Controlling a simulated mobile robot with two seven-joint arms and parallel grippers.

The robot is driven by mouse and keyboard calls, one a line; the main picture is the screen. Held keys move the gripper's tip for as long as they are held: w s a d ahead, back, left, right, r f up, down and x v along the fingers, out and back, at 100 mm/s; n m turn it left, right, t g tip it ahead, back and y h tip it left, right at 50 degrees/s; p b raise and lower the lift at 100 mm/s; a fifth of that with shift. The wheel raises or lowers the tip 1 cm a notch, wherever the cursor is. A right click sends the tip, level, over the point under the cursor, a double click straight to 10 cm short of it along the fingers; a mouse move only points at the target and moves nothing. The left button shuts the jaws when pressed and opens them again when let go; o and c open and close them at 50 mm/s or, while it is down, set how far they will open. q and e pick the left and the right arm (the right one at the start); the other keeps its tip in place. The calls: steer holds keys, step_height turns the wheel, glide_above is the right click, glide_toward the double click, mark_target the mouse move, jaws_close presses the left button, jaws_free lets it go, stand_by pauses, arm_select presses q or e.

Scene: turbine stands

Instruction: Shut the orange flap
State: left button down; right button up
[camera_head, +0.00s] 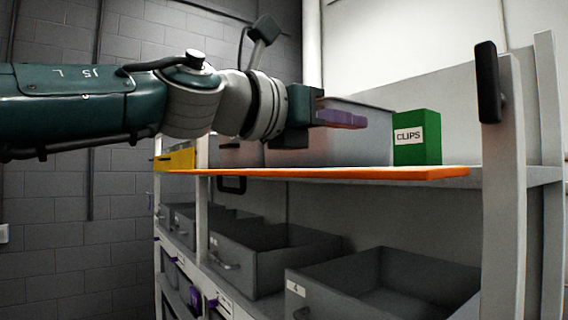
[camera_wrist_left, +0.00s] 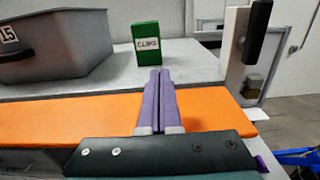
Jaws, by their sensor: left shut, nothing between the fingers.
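The orange flap (camera_head: 350,174) stands out flat along the front edge of the upper shelf, seen nearly edge-on in the head view. In the left wrist view the flap (camera_wrist_left: 60,117) is a broad orange board lying level in front of the grey shelf. My left gripper (camera_head: 362,118) reaches in from the left above the flap, with a gap below its purple fingers. The fingers (camera_wrist_left: 160,72) are shut together and empty, pointing over the flap towards the shelf and hiding part of the board. My right gripper is in neither view.
A green CLIPS box (camera_head: 417,138) and a grey bin (camera_head: 345,135) stand on the shelf behind the flap. A white post with a black handle (camera_head: 488,82) rises at the right.

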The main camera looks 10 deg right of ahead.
arm_select(q)
steer(key=s+a+f+b, duration=0.2)
steer(key=s+a+b, duration=0.1)
steer(key=a, duration=0.4)
steer(key=shift+s+f, duration=0.2)
steer(key=shift+s, duration=0.4)
